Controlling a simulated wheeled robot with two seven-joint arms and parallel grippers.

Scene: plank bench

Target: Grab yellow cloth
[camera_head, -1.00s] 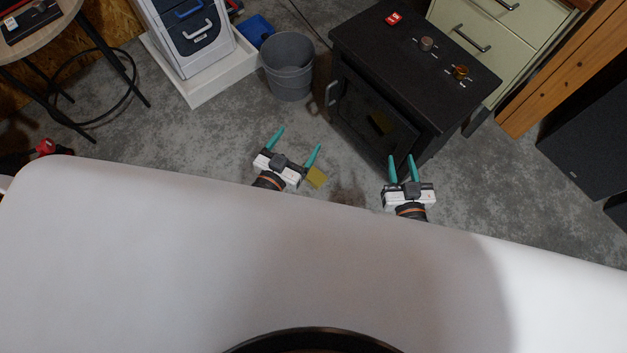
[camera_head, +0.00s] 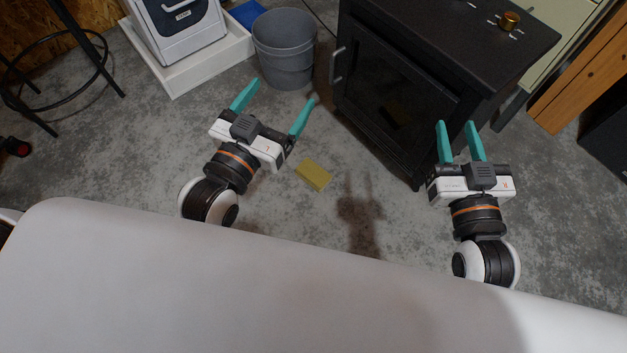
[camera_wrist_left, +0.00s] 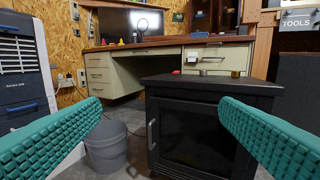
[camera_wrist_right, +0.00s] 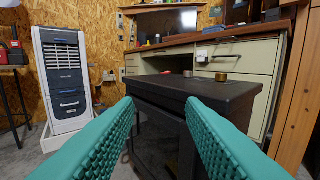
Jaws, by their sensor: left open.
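The yellow cloth (camera_head: 313,175) looks like a small, flat yellow block lying on the grey floor in the head view. It is just right of and below my left gripper (camera_head: 276,97), apart from it in the picture. The left gripper's teal fingers are spread wide with nothing between them; they also frame the left wrist view (camera_wrist_left: 175,118). My right gripper (camera_head: 457,130) is farther right, near the black cabinet, its fingers apart by a narrower gap and empty. The right wrist view shows that gap too (camera_wrist_right: 160,105). Neither wrist view shows the cloth.
A black glass-doored cabinet (camera_head: 440,50) with a brass knob on top stands ahead to the right. A grey bin (camera_head: 284,50) and a white appliance on a tray (camera_head: 180,75) stand ahead to the left. Open floor surrounds the cloth.

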